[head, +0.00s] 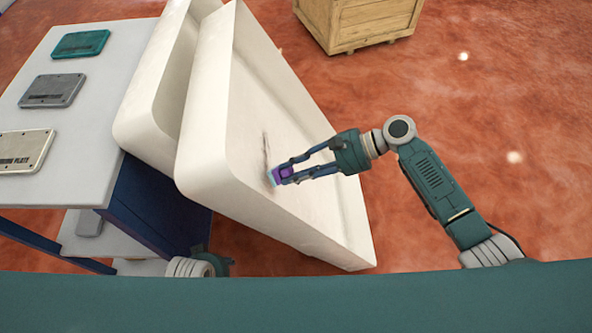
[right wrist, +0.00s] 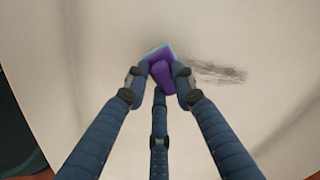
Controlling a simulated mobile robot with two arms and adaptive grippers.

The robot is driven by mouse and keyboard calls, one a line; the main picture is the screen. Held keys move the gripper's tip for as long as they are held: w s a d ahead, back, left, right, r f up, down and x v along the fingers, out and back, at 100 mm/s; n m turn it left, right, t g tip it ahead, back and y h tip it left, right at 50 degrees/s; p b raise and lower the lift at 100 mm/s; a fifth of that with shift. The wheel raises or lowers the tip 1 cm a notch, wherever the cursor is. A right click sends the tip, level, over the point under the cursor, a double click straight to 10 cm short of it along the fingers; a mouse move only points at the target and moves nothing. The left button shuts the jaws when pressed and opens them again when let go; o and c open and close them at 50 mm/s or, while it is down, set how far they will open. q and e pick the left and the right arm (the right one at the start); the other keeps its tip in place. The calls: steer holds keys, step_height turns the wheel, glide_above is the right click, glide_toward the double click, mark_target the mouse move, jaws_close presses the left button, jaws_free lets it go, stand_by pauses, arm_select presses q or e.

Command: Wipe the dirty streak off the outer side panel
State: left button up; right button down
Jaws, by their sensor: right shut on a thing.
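The outer side panel (head: 300,175) is a large white tray-like panel, tilted, in the middle of the head view. A dark grey streak (head: 266,150) runs along its face; it also shows as a smudge in the right wrist view (right wrist: 218,72). My right gripper (head: 283,174) is shut on a purple and teal sponge (right wrist: 162,74). The sponge is at the panel face, by the streak's lower end in the head view and left of the smudge in the wrist view. I cannot tell whether it presses on the panel. My left gripper is not in view.
A second white panel (head: 160,120) stands close behind it on the left. A grey-topped table (head: 85,100) holds a teal (head: 80,44), a grey (head: 52,90) and a beige plate (head: 24,150). A wooden crate (head: 358,24) stands at the back. Red floor is clear at right.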

steer(key=shift+x, duration=0.9)
stand_by(0.5)
steer(key=shift+w, duration=0.15)
steer(key=shift+w+b, duration=0.35)
steer(key=shift+w, duration=0.2)
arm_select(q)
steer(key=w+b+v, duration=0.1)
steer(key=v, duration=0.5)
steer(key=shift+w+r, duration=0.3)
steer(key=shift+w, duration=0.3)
arm_select(e)
steer(key=shift+w, duration=1.3)
